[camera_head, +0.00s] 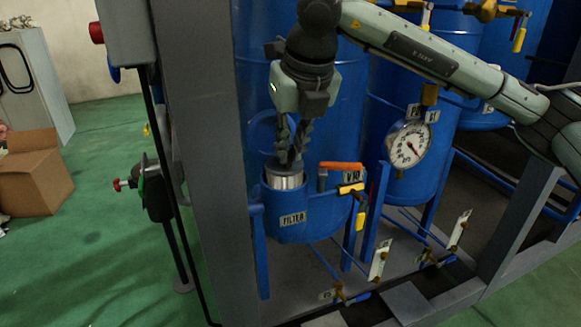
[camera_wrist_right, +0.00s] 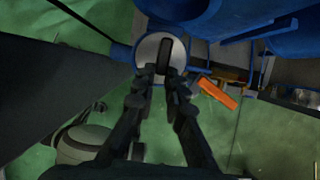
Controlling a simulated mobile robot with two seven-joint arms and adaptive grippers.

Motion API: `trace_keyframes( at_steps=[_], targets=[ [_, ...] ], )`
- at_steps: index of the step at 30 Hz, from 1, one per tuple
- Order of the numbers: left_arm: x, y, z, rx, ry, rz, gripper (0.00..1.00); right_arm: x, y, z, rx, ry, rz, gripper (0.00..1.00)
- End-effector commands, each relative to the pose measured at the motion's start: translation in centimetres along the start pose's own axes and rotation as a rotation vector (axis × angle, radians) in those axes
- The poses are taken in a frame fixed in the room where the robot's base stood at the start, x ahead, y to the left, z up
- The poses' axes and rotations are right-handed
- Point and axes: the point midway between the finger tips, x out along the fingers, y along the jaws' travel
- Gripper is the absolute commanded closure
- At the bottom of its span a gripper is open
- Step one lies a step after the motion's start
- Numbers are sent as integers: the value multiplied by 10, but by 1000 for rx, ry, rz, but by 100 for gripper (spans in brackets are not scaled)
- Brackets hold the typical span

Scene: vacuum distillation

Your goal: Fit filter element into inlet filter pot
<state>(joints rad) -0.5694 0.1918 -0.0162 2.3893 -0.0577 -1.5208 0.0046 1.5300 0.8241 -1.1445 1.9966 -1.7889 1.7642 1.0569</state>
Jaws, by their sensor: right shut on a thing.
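The filter element (camera_head: 284,181) is a silver cylinder with a dark top. It stands upright in the mouth of the blue inlet filter pot (camera_head: 268,226), which carries a FILTER label. A silver band shows above the rim; the lower part is hidden. My right gripper (camera_head: 291,160) points down from above and is shut on the element's dark top grip. In the right wrist view the fingertips (camera_wrist_right: 160,72) close on the dark grip (camera_wrist_right: 165,52) over the pale round top (camera_wrist_right: 148,48). My left gripper is not in view.
An orange-handled valve (camera_head: 340,166) sits just right of the pot, close to the fingers. A grey post (camera_head: 195,150) stands to the left. A pressure gauge (camera_head: 408,145) and blue tanks are behind. Small valves (camera_head: 340,294) lie low in front.

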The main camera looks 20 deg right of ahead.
Motion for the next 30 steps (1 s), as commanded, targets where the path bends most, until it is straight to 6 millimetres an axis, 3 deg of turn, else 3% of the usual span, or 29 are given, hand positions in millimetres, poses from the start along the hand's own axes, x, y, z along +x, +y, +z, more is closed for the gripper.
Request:
trace_keyframes(
  at_steps=[12,29,30],
  targets=[
    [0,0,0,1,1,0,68,37,0,-16,2,-1,1,100],
    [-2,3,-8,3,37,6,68,41,0,-17,1,-2,2,100],
    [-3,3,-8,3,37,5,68,41,0,-17,1,0,1,85]
  ],
)
